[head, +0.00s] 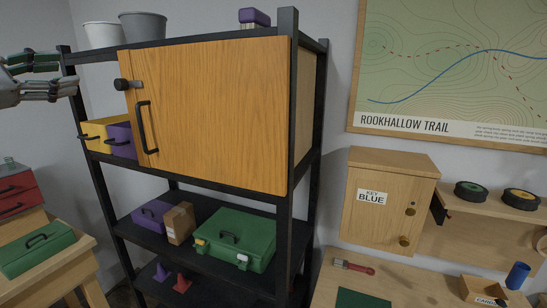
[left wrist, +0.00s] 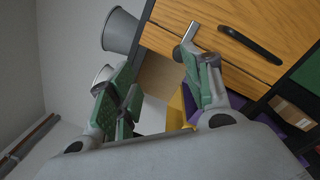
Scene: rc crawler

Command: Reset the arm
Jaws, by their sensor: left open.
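My left gripper (head: 68,72) is at the left edge of the head view, beside the upper part of the black shelf rack. Its two green-padded fingers are apart, with nothing between them. In the left wrist view the same gripper (left wrist: 158,58) is open in front of the rack, with a grey bucket (left wrist: 119,32) and the wooden cabinet (left wrist: 225,40) beyond it. No contact with either shows. My right gripper is in neither view.
The wooden cabinet (head: 215,115) with its black handle (head: 147,127) fills the rack's upper bay. A yellow bin (head: 100,130) and purple bin (head: 122,140) sit left of it. Below are a green case (head: 235,238) and cardboard box (head: 180,223). Open air surrounds the gripper.

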